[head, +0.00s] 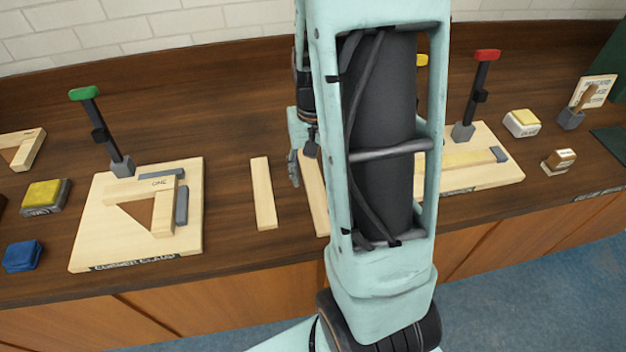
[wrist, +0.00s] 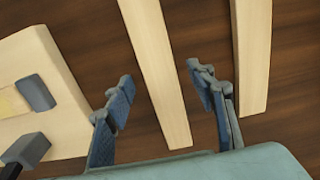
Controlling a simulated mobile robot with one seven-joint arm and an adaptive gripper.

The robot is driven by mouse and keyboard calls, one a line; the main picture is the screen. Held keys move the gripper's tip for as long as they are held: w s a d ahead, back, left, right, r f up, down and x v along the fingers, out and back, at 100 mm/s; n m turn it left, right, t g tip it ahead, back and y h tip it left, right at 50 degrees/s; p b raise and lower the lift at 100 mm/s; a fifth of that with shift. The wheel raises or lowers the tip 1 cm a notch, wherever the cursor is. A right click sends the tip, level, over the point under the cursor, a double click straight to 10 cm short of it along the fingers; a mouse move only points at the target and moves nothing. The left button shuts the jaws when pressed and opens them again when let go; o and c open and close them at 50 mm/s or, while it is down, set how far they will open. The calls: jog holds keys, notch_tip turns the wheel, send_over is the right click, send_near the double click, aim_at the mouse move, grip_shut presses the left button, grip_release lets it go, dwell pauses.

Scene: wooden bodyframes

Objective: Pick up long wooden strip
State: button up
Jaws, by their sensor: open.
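Two pale wooden strips lie on the dark counter. One strip (head: 263,193) is fully visible in the head view; the other strip (head: 314,190) is partly hidden behind my arm. In the wrist view, one strip (wrist: 158,60) runs between the fingers of my open gripper (wrist: 160,73). The other strip (wrist: 253,50) lies to the right, outside the fingers, with its end close to the right finger. The gripper holds nothing. In the head view only part of the gripper shows, left of my arm. I cannot tell its height above the strip.
A left board (head: 88,245) carries a corner frame and a green-topped clamp (head: 90,115). A right board (head: 500,170) has a red-topped clamp (head: 480,85); it appears at the wrist view's left (wrist: 60,110). Blue (head: 22,256) and yellow (head: 45,194) blocks stand far left.

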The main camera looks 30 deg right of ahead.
jog(key=shift+f, duration=0.55)
jog(key=c, duration=1.3)
jog(key=shift+r, duration=0.1)
